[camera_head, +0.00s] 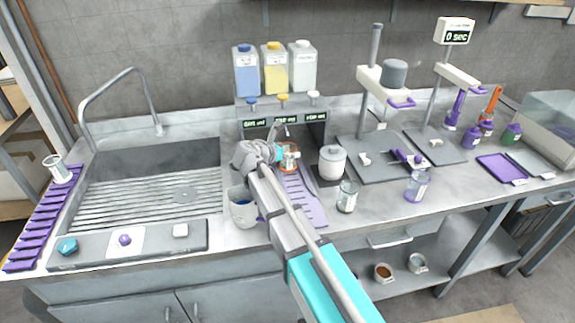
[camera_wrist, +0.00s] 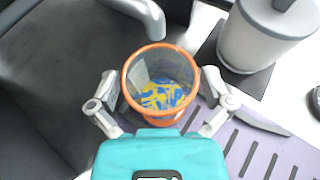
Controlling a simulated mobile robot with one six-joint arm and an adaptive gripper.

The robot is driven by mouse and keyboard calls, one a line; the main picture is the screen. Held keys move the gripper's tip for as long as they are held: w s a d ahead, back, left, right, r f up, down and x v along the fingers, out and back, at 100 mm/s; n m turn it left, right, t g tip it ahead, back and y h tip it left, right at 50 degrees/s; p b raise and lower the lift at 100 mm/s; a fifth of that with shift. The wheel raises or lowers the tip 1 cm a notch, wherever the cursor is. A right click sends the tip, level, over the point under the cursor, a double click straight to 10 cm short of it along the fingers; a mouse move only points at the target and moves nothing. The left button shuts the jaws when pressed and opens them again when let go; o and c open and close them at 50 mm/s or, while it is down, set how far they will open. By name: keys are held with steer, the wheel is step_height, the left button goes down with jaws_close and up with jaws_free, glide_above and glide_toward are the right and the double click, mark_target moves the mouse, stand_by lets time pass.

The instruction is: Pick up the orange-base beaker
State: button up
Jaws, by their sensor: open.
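The orange-base beaker (camera_head: 291,166) stands under the dispenser with the several display panels, partly hidden by my gripper in the head view. In the wrist view the beaker (camera_wrist: 160,112) has an orange rim and base and clear walls, with yellow and blue material inside. My gripper (camera_head: 276,153) is open. In the wrist view its two fingers (camera_wrist: 163,100) are on either side of the beaker, one left and one right. I cannot tell whether either finger touches the wall.
A white lidded pot (camera_head: 331,163) stands close right of the beaker. A purple slotted rack (camera_head: 301,199) lies in front. A curved spout (camera_wrist: 146,14) is just beyond the beaker. A white container (camera_head: 243,208) stands front left; a glass jar (camera_head: 347,196) stands front right.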

stand_by(0.3)
steer(key=c, duration=1.2)
steer(key=shift+r, duration=0.2)
step_height(320, 180, up, 3)
steer(key=p, duration=0.3)
steer(key=shift+f, duration=0.1)
steer(key=s+d, duration=0.2)
steer(key=s, duration=0.6)
steer(key=s+d, duration=0.3)
steer(key=s, duration=0.6)
steer(key=shift+s, duration=0.15)
